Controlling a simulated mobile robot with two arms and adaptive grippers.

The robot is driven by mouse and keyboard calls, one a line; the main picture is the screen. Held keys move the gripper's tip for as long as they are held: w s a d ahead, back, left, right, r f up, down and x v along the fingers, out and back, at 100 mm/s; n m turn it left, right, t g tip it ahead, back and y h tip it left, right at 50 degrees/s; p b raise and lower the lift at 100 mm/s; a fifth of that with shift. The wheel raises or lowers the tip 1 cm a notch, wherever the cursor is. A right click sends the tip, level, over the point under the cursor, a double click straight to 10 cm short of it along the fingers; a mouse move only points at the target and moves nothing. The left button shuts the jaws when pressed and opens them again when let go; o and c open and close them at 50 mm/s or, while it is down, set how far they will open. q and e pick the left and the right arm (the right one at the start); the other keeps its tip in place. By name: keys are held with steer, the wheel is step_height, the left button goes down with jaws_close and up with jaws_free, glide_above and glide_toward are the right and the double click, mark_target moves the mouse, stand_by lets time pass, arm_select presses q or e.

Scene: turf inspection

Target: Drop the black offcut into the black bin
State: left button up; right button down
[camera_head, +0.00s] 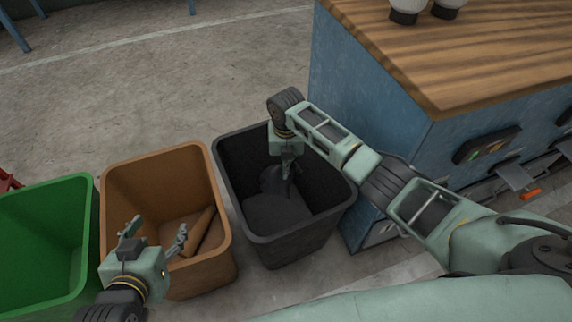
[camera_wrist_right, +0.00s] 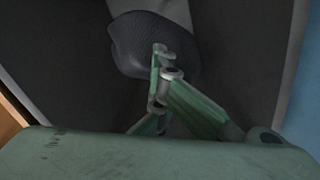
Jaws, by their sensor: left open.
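The black bin (camera_head: 229,168) stands in the middle of the head view, beside the blue cabinet. My right gripper (camera_head: 287,178) reaches down into its opening. It is shut on the black offcut (camera_head: 272,180), a dark rounded piece at its fingertips. The offcut (camera_wrist_right: 142,42) also shows beyond the fingers in the right wrist view, with the dark bin walls around it. Part of it is hidden by the fingers. My left gripper (camera_head: 156,231) is open and empty, over the near part of the brown bin.
The brown bin (camera_head: 150,165) holds a brown piece (camera_head: 200,231). A green bin (camera_head: 82,225) stands at the far left. A blue cabinet (camera_head: 360,110) with a wooden top (camera_head: 460,55) stands close on the right. The concrete floor behind the bins is clear.

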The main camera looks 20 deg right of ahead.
steer(key=c, duration=2.5)
jaws_free()
steer(key=shift+c, duration=0.2)
steer(key=o, duration=1.9)
arm_select(q)
steer(key=s+a+f+g+y+p, duration=0.1)
steer(key=s+a+f+g+p, duration=0.1)
steer(key=s, duration=0.4)
steer(key=s+a+f+g+p, duration=0.2)
steer(key=s+f+g+p, duration=0.1)
steer(key=s+f+g, duration=0.2)
steer(key=shift+s+f+y+p, duration=0.3)
steer(key=shift+s+f+y, duration=0.1)
steer(key=shift+s, duration=0.15)
arm_select(e)
step_height(320, 180, up, 6)
steer(key=shift+f, duration=0.25)
arm_select(q)
steer(key=shift+r, duration=0.1)
